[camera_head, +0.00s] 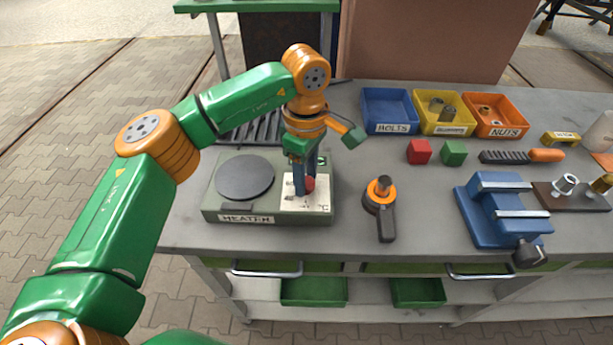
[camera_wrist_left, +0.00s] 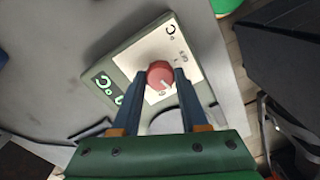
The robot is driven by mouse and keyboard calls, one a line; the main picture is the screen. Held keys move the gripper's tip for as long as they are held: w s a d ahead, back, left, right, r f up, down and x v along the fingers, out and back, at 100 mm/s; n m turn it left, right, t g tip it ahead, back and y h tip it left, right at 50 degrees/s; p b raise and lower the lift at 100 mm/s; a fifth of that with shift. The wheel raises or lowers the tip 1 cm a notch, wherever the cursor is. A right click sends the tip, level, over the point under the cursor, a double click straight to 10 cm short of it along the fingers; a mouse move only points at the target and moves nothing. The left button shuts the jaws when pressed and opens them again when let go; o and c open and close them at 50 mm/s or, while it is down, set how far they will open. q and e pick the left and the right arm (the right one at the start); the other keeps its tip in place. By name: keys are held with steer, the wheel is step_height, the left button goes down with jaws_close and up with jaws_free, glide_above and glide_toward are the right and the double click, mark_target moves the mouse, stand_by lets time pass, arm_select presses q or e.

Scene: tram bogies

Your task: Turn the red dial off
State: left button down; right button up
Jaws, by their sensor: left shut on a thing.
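The red dial (camera_head: 310,184) sits on the white panel of the green heater (camera_head: 212,212), right of the round dark hotplate (camera_head: 245,177). My left gripper (camera_head: 304,190) comes down on it from above and partly hides it in the head view. In the left wrist view the dial (camera_wrist_left: 160,74) lies between the two fingertips of the left gripper (camera_wrist_left: 161,77), which is shut on it. A small pale mark shows on the dial's face there. My right gripper is not in view.
Blue (camera_head: 388,107), yellow (camera_head: 440,112) and orange (camera_head: 495,114) bins stand at the back right. A black tool with an orange ring (camera_head: 381,207) lies right of the heater, and a blue vise (camera_head: 503,212) stands farther right. Bare grey bench lies between them.

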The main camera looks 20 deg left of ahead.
arm_select(q)
steer(key=n, duration=0.4)
steer(key=shift+n+b, duration=0.3)
steer(key=shift+b, duration=0.05)
steer(key=n, duration=0.3)
steer(key=shift+n, duration=0.3)
steer(key=n+b, duration=0.1)
steer(key=n, duration=0.2)
steer(key=shift+f+n, duration=0.1)
steer(key=shift+n, duration=2)
steer(key=shift+s+b, duration=0.1)
steer(key=shift+b, duration=0.2)
steer(key=shift+c, duration=2.1)
jaws_free()
